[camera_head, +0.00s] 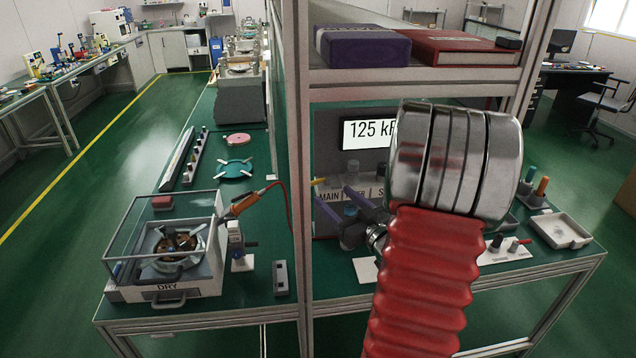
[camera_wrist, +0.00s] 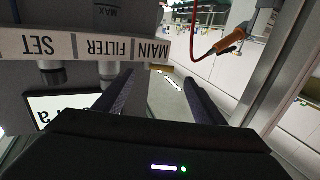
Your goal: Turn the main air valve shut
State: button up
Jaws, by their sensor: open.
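The main air valve shows as a small yellow lever (camera_head: 319,181) beside the MAIN label on the air panel. In the wrist view, which is upside down, the yellow lever (camera_wrist: 158,68) sticks out at the end of the labelled strip by MAIN. My gripper (camera_head: 332,194) is open and empty, its two dark fingers pointing toward the panel's MAIN end. In the wrist view my gripper (camera_wrist: 160,78) has its fingertips on either side of the lever, apart from it; whether they reach its depth I cannot tell. My arm hides part of the panel.
FILTER and SET labels sit beside MAIN. A frame post (camera_head: 294,150) stands just left of the panel, with an orange tool (camera_head: 243,203) on a red cord beyond it. A shelf (camera_head: 410,78) with boxes is above.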

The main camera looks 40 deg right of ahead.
aim_at(319, 183)
jog(key=w, duration=0.3)
jog(key=w+d, duration=0.1)
jog(key=w, duration=0.2)
jog(key=w+d, duration=0.1)
jog(key=w, duration=0.2)
jog(key=shift+w, duration=0.25)
jog(key=shift+c, duration=0.6)
jog(key=c, duration=0.6)
